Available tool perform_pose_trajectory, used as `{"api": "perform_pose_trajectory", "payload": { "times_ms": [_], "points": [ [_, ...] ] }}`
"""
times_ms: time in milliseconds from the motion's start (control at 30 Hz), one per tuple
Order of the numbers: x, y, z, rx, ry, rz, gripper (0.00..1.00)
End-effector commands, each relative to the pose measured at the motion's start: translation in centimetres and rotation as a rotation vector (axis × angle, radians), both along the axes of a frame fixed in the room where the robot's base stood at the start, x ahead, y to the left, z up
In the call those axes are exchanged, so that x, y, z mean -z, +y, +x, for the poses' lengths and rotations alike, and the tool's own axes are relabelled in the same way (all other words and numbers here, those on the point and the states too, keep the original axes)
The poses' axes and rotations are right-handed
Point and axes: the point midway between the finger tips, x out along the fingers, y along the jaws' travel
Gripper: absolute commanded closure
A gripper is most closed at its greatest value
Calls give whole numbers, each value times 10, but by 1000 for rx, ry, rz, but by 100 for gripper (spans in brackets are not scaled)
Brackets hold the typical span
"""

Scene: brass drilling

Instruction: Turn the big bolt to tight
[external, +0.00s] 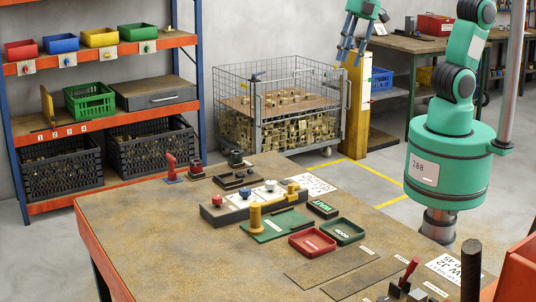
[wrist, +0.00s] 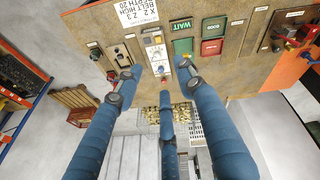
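My gripper (external: 350,38) is in the air at the top of the external view, beyond the workbench, with its blue fingers spread and nothing between them. In the wrist view its three fingers (wrist: 160,76) are apart and empty. A long grey block (external: 232,212) on the bench carries a blue knob (external: 245,194), a white and blue knob (external: 270,185) and a yellow part (external: 293,188). A dark threaded post (external: 471,268) stands upright at the lower right. I cannot tell which part is the big bolt. The gripper touches none of these.
The bench (external: 150,235) also holds a yellow cylinder (external: 255,217), a red tray (external: 312,242), a green tray (external: 343,231), a red-handled clamp (external: 409,272) and a red clamp (external: 171,165). A wire cage (external: 285,110) stands behind. The bench's left front is clear.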

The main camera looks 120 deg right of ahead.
Motion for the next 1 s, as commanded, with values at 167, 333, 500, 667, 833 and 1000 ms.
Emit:
{"api": "perform_pose_trajectory", "payload": {
  "times_ms": [167,333,500,667,833,1000],
  "points": [
    [15,-27,39,-117,53,-40,61],
    [34,-55,73,-236,98,-74,61],
    [59,-84,104,-360,145,-98,61],
    [88,-113,130,-475,186,-115,61],
    [123,-146,153,-600,224,-126,61],
    [163,-179,172,-727,260,-130,61]
  ]
}}
